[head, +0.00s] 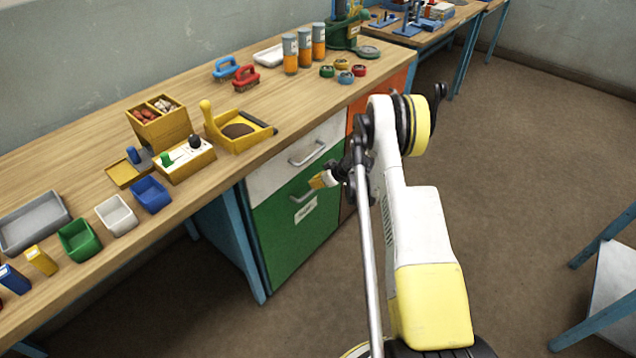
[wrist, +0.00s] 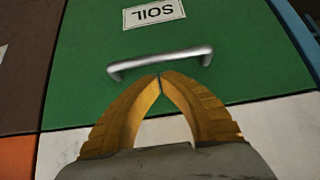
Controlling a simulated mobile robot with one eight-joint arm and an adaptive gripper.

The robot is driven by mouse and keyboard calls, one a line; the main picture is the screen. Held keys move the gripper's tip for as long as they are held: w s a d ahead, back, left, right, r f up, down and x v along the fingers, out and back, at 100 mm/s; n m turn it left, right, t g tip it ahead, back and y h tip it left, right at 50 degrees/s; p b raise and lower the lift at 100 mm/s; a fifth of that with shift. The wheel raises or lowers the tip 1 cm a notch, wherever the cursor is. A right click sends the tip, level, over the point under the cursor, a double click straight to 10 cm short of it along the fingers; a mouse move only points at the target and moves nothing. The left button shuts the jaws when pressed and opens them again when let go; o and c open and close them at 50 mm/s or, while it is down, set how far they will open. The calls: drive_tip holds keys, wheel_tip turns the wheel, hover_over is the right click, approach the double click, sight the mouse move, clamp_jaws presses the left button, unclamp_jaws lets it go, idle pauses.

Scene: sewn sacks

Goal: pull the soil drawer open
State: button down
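The soil drawer has a green front (head: 290,235) under the workbench top, below a white drawer, and looks closed. Its label (head: 305,211) shows upside down in the wrist view, where it reads SOIL (wrist: 153,12). A grey metal bar handle (head: 301,196) runs across the green front; it also shows in the wrist view (wrist: 185,55). My gripper (head: 316,182) is at the drawer front by the handle. In the wrist view its yellow fingers (wrist: 160,77) meet at the tips, right at the middle of the bar. I cannot tell whether the tips touch the bar.
The white drawer (head: 285,163) with its own handle sits above the green front, and an orange front (head: 385,98) stands to the right. A blue bench leg (head: 243,240) is at the left.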

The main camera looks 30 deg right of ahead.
sight(305, 185)
drive_tip(key=shift+b+x, duration=0.65)
drive_tip(key=shift+x, duration=1.5)
drive_tip(key=shift+r, duration=0.1)
